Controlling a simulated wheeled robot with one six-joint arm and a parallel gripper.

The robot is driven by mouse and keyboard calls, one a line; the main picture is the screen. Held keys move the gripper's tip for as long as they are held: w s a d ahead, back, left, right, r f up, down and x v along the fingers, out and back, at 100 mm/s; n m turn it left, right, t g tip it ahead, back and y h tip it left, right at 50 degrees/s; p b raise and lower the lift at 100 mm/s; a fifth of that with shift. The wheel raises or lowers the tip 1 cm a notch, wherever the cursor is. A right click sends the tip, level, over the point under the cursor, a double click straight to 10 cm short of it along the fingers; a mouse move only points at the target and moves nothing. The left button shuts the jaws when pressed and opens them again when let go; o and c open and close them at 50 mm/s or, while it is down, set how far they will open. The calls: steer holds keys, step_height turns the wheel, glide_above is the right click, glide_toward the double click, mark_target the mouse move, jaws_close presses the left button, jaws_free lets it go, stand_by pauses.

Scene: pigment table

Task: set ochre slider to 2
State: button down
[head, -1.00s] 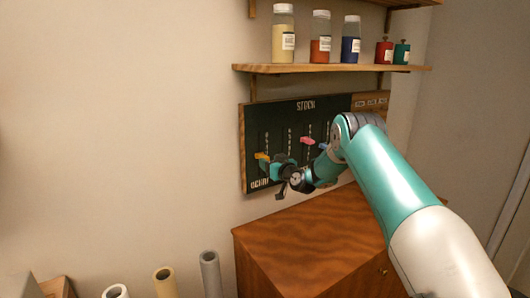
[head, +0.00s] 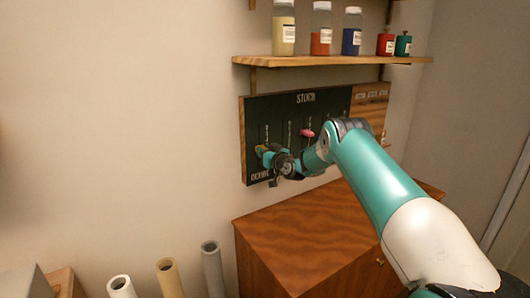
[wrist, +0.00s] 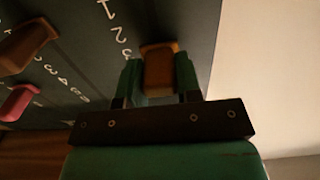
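The ochre slider (head: 261,149) is a small yellow-orange knob on the left track of the dark stock board (head: 304,99). In the wrist view it shows as an orange-brown block (wrist: 159,70). My gripper (head: 268,153) is at this knob; in the wrist view its two green fingers (wrist: 160,80) stand on either side of the block, with no clear gap, so it looks shut on the knob. White digits, among them a 1 and a 2, run beside the track. Which digit the knob lines up with is hard to tell at this tilt.
A pink slider (head: 307,133) sits on another track to the right; it also shows in the wrist view (wrist: 18,102), near a brown knob (wrist: 25,45). A shelf (head: 330,61) with jars is above the board. A wooden cabinet (head: 310,240) is below; rolled tubes (head: 211,268) stand left.

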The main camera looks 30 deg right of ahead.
step_height(320, 180, down, 2)
steer(key=b, duration=0.4)
steer(key=shift+f, duration=0.2)
steer(key=c, duration=0.8)
jaws_free()
steer(key=s+b, duration=0.9)
steer(key=s, duration=0.8)
steer(key=shift+s+d, duration=0.2)
steer(key=shift+d, duration=0.15)
